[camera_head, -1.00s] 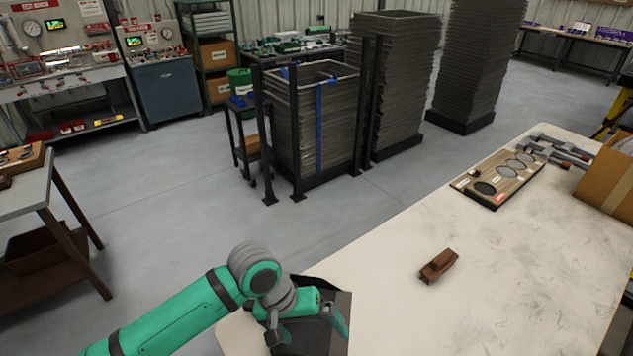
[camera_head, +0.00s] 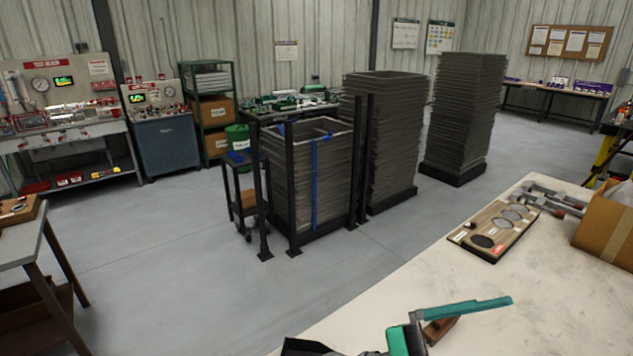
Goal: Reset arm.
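My gripper (camera_head: 465,309) shows at the bottom of the head view, over the pale table (camera_head: 560,285). One long teal finger points right; the other finger cannot be made out, so its opening is unclear. A small brown wooden block (camera_head: 440,331) lies on the table behind and below the finger, partly hidden by it. I cannot tell whether the finger touches it. Most of my arm is below the picture.
A board with oval discs (camera_head: 495,228), clamps (camera_head: 555,200) and a cardboard box (camera_head: 608,225) sit at the table's far end. A black tray edge (camera_head: 303,347) shows at the bottom. Tall grey stacks (camera_head: 378,140) stand beyond the table. Open floor (camera_head: 160,260) lies left.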

